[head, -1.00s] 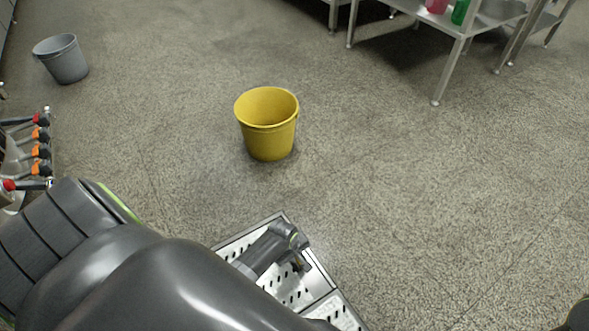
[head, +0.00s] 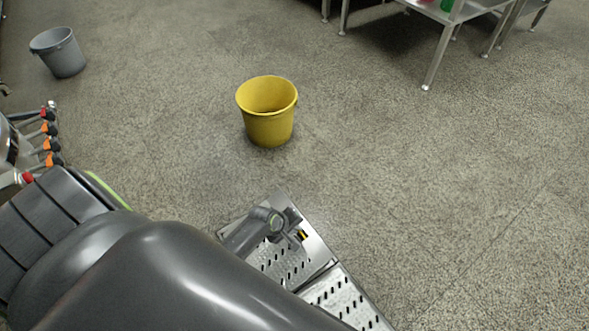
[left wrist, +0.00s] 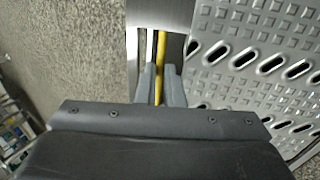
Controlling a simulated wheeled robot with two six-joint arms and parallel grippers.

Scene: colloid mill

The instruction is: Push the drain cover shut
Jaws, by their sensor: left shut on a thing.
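The drain cover (head: 320,243) is a bright perforated metal plate at the bottom middle of the head view. It also shows in the left wrist view (left wrist: 268,45), filling the right side with rows of dark slots. My left gripper (head: 298,236) is over the cover, near its far right edge. In the left wrist view its two fingers (left wrist: 160,85) are closed around a narrow yellow bar (left wrist: 161,55) beside a plain metal strip. My left arm hides the near left part of the cover. My right gripper is not in view.
A second perforated panel (head: 345,297) adjoins the cover at the lower right. A yellow bucket (head: 268,115) stands beyond it, a grey bucket (head: 60,55) at the far left. A metal table (head: 440,55) is at the back right. Open speckled floor lies to the right.

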